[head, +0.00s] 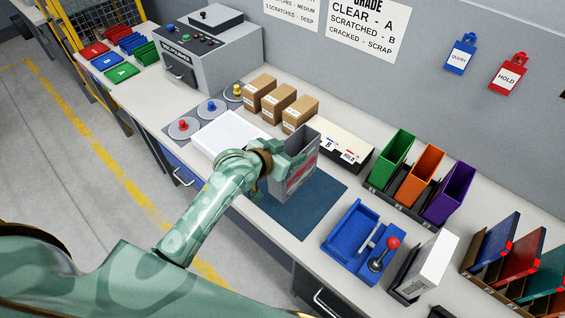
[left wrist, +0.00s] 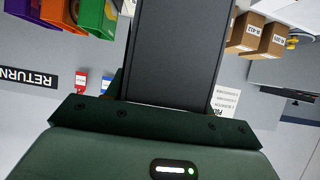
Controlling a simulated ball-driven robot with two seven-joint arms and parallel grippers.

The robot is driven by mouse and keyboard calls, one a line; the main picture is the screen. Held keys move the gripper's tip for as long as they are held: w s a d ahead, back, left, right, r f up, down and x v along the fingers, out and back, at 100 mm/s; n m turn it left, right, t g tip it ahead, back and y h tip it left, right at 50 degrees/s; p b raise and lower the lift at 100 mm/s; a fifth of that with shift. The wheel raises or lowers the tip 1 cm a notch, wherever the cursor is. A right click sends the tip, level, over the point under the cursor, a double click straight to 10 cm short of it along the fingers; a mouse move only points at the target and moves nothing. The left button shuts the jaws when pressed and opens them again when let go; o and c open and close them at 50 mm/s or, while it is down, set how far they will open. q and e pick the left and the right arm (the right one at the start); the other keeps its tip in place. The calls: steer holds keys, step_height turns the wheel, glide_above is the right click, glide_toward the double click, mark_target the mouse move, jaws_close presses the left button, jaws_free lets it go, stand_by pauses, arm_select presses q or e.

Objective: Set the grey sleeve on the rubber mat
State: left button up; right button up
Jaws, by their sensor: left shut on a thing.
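The grey sleeve (head: 306,155) is an upright, open-topped box with a red and white label on its side. My left gripper (head: 283,166) is shut on it, gripping it from the left. In the left wrist view the sleeve (left wrist: 174,50) fills the middle between the fingers as a dark grey panel. The rubber mat (head: 307,212) is a dark blue-grey sheet on the bench. The sleeve is over the mat's back left part and hides some of it. I cannot tell whether its bottom touches the mat. My right gripper is not in view.
A white tray (head: 232,130) is left of the mat. Cardboard boxes (head: 278,104) and a white-topped box (head: 335,143) stand behind. A blue fixture (head: 350,238) with a red-knobbed lever is at the right, near green, orange and purple bins (head: 420,172). The mat's front is clear.

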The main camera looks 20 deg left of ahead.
arm_select(q)
steer(key=w+a+f+b, duration=0.3)
steer(key=w+f, duration=0.1)
steer(key=f, duration=0.5)
steer(key=shift+w+a+f, duration=0.15)
steer(key=shift+a, duration=0.1)
steer(key=shift+f, duration=0.15)
steer(key=o, duration=1.2)
